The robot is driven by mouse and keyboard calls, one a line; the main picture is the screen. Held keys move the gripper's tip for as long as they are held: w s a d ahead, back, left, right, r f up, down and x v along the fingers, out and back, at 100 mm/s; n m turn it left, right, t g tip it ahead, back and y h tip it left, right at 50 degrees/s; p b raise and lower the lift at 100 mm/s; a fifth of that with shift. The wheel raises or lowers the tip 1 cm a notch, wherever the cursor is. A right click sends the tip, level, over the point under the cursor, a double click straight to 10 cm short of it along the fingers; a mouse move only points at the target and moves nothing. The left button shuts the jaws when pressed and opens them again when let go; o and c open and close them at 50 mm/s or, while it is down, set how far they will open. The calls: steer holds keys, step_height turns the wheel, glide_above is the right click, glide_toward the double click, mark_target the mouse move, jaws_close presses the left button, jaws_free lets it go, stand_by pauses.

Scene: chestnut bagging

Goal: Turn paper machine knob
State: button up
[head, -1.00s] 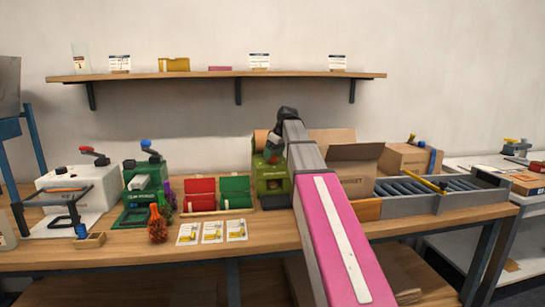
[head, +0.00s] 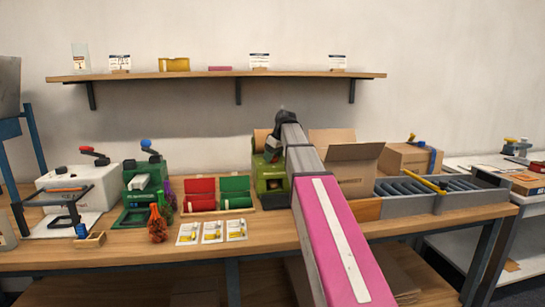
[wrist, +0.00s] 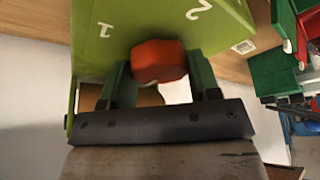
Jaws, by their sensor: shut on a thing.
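The paper machine (head: 271,187) is an olive-green box on the bench, with a brown roll (head: 261,140) at its top. In the wrist view its lime-green face (wrist: 120,35) carries the numerals 1 and 2. Its orange-red knob (wrist: 158,60) sits between the two green fingers of my gripper (wrist: 160,76), which is shut on it. In the head view my gripper (head: 272,152) is at the top of the machine, and the knob is hidden.
An open tray of red and green boxes (head: 218,209) stands close on the left, with several cards in front. An open cardboard box (head: 353,165) and a grey roller conveyor (head: 440,200) are on the right. A wall shelf (head: 215,75) runs above.

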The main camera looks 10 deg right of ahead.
steer(key=shift+m, duration=0.3)
steer(key=m+h, duration=0.1)
steer(key=m, duration=0.2)
steer(key=shift+s+a+m+t, duration=0.1)
steer(key=shift+m+t, duration=0.3)
steer(key=m+h, duration=0.2)
steer(key=m, duration=0.2)
steer(key=shift+t, duration=0.3)
steer(key=m+h, duration=0.1)
steer(key=m, duration=0.3)
steer(key=shift+a+m+h, duration=0.1)
steer(key=shift+m+h, duration=0.3)
steer(key=m+g+h, duration=0.1)
steer(key=m, duration=0.3)
steer(key=shift+m, duration=0.3)
steer(key=o, duration=0.9)
